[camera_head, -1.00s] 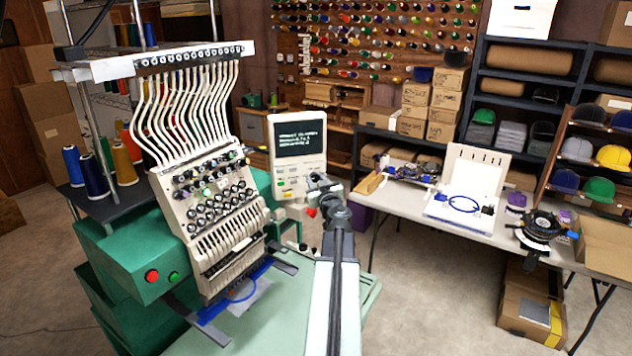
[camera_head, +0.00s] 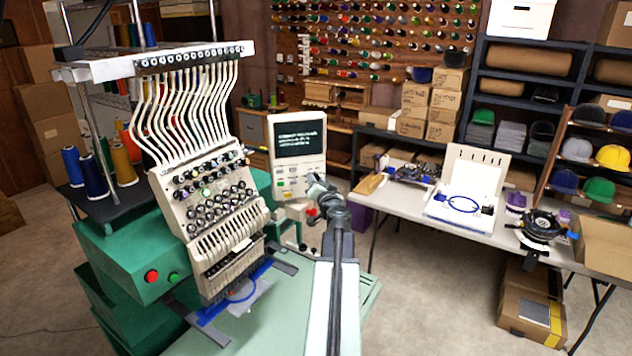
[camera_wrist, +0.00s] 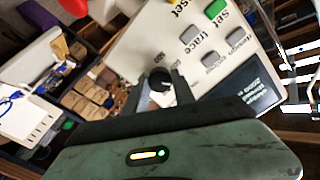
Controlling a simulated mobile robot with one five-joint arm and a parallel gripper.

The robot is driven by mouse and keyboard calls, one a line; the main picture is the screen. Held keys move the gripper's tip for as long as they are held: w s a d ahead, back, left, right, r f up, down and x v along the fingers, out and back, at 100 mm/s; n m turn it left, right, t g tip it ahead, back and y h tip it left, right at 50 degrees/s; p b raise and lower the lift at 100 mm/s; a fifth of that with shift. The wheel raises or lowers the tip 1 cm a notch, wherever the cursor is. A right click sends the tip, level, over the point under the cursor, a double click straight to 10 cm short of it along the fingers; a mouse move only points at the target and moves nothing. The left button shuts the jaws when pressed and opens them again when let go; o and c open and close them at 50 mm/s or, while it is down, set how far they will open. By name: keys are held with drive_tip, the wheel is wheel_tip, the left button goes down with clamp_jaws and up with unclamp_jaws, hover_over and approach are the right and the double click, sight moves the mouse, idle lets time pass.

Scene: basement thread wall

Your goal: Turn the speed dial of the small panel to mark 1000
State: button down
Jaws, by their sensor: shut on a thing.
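The small panel (camera_head: 298,155) is a pale box with a dark screen, standing right of the embroidery machine in the head view. In the wrist view, its face (camera_wrist: 215,45) appears tilted and largely upside down, with trace and set buttons. The speed dial (camera_wrist: 160,77) is a small black knob with a light pointer line, with small numbers printed around it. My gripper (camera_wrist: 165,88) is shut on the dial, one finger on each side. In the head view my gripper (camera_head: 315,190) is at the panel's lower right and hides the dial. I cannot read which mark the pointer meets.
The green embroidery machine (camera_head: 120,245) with its needle head (camera_head: 215,200) stands close on the left. A red button (camera_head: 312,212) shows just below my gripper. A white table (camera_head: 400,208) with hoops is at the right. Open floor (camera_head: 420,290) lies between.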

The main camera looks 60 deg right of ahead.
drive_tip(key=shift+r+m, duration=0.15)
drive_tip(key=shift+m, duration=17.15)
drive_tip(key=c, duration=1)
unclamp_jaws()
drive_tip(key=shift+c, duration=0.2)
